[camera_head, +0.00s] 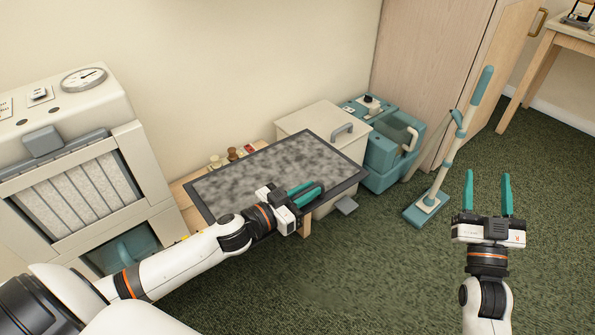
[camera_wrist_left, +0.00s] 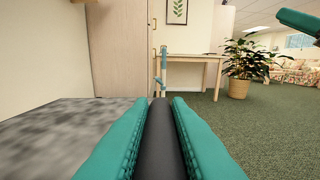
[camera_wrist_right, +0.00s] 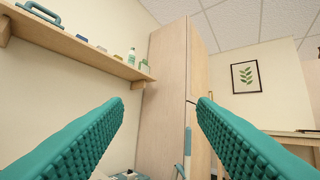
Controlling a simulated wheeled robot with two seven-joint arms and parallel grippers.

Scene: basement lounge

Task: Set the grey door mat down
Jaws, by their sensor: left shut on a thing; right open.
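The grey door mat (camera_head: 275,170) is a mottled grey rectangle with a dark border. In the head view it is held out flat above a low wooden bench or table, partly hiding it. My left gripper (camera_head: 305,193) is shut on the mat's near edge. In the left wrist view the dark edge (camera_wrist_left: 160,140) lies between the teal fingers, with the mottled face (camera_wrist_left: 60,135) to the left. My right gripper (camera_head: 488,192) is open and empty, off to the right above the carpet. I cannot tell whether the mat touches anything below.
A cream machine with a dial (camera_head: 83,79) stands at the left. A white pedal bin (camera_head: 325,123) and a teal bucket unit (camera_head: 385,155) stand behind the mat. A teal upright cleaner (camera_head: 440,170) leans by the wooden cabinet (camera_head: 435,70). Green carpet (camera_head: 380,270) is clear in front.

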